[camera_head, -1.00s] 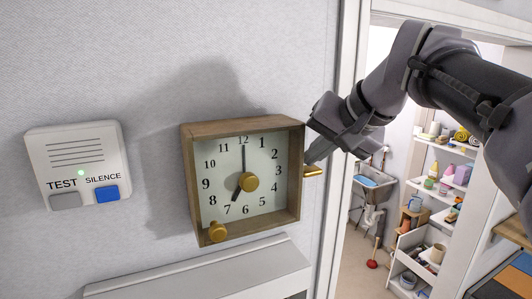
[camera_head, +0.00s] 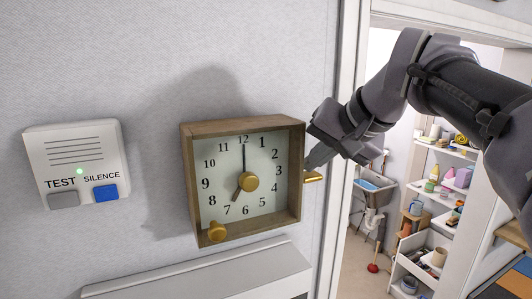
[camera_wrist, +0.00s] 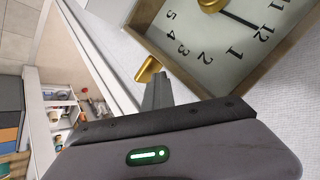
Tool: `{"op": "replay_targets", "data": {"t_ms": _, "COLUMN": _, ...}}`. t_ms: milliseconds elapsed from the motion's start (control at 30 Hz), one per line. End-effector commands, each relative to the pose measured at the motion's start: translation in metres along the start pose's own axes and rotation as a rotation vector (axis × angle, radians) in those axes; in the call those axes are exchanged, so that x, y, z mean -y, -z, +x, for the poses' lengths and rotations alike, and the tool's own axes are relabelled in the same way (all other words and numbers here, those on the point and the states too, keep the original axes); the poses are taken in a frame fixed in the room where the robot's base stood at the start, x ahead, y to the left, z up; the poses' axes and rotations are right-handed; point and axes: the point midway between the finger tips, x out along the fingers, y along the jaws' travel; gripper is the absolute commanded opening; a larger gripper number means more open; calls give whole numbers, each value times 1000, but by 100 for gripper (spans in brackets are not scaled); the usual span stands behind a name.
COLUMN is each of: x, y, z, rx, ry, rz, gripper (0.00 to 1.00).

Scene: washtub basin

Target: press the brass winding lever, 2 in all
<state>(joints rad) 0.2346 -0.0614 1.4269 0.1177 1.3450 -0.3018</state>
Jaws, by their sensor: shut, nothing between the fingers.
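A square wooden clock (camera_head: 188,185) with a pale dial hangs on the wall. Its long hand points to 12 and its short hand near 7. The brass winding lever (camera_head: 313,179) sticks out from the clock's right side; in the wrist view the lever (camera_wrist: 148,70) shows beside the dial. My gripper (camera_head: 311,166) is shut and empty. Its fingertips are right above the lever and appear to touch its top. In the wrist view the shut fingers (camera_wrist: 157,88) end at the lever; the exact contact is partly hidden.
A brass knob (camera_head: 217,231) sits at the clock's lower left. A white box (camera_head: 75,140) with TEST and SILENCE buttons and a green light is to the left. A ledge (camera_head: 205,272) runs below the clock. A doorway to a room with shelves and a basin (camera_head: 372,181) is at right.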

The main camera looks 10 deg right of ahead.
Motion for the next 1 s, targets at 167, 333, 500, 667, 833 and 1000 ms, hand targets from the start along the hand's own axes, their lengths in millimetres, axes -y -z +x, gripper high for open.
{"op": "replay_targets", "data": {"t_ms": 167, "x": -2, "y": -2, "z": 2, "rx": 2, "ry": -1, "rz": 1, "gripper": 0}}
{"op": "replay_targets", "data": {"t_ms": 333, "x": -2, "y": -2, "z": 2, "rx": 2, "ry": -1, "rz": 1, "gripper": 0}}
{"op": "replay_targets", "data": {"t_ms": 500, "x": -1, "y": -1, "z": 1, "rx": 2, "ry": -1, "rz": 1, "gripper": 0}}
{"op": "replay_targets", "data": {"t_ms": 667, "x": 4, "y": 4, "z": -5, "rx": 1, "ry": 0, "rz": 0, "gripper": 0}}
{"op": "replay_targets", "data": {"t_ms": 833, "x": 9, "y": 9, "z": -12, "rx": 1, "ry": 0, "rz": 0, "gripper": 0}}
{"op": "replay_targets", "data": {"t_ms": 1000, "x": 14, "y": 14, "z": -19, "rx": 1, "ry": 0, "rz": 1, "gripper": 0}}
